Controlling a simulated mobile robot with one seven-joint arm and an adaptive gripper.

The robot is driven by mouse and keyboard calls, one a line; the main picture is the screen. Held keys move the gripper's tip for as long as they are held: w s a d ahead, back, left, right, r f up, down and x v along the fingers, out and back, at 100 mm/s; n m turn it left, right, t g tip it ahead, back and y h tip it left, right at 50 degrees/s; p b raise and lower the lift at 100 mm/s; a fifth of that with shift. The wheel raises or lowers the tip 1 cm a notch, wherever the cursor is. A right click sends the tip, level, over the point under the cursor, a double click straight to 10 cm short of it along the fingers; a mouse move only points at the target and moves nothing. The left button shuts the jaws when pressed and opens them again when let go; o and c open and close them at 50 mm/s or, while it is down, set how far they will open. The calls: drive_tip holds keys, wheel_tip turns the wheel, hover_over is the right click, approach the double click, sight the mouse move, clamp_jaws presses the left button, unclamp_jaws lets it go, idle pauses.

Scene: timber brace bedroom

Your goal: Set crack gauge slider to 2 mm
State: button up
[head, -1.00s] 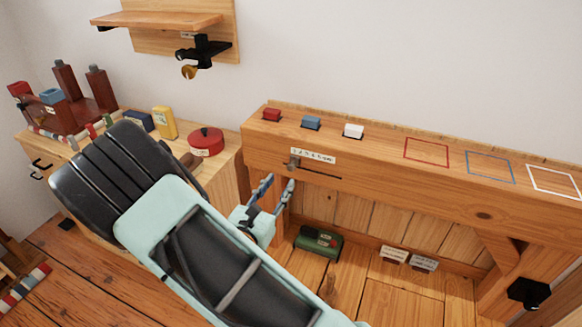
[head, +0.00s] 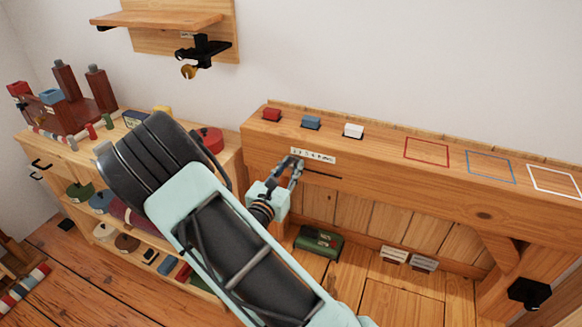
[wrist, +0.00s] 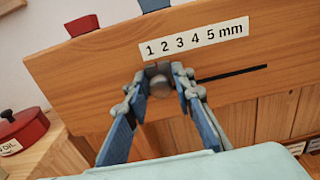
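The crack gauge is a dark slot (wrist: 235,75) in the front face of a timber beam, under a white label (wrist: 195,37) reading 1 to 5 mm. Its slider knob (wrist: 158,84) is small, round and grey, at the left end of the slot, about below the 1. My gripper (head: 292,164) is at the knob. In the wrist view its fingertips (wrist: 159,76) stand on both sides of the knob and appear closed on it, with no clear gap. In the head view the fingers hide the knob.
Red (head: 272,114), blue (head: 311,122) and white (head: 353,131) blocks sit on the beam top, left of coloured outlines. A red tin (head: 211,138) stands on the shelf unit to the left. A green case (head: 319,241) lies below the beam.

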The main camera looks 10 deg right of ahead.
clamp_jaws()
drive_tip(key=shift+s+d, duration=0.6)
drive_tip(key=shift+d, duration=0.3)
drive_tip(key=shift+o, duration=2.2)
unclamp_jaws()
drive_tip(key=shift+a, duration=0.15)
drive_tip(key=v, duration=1.2)
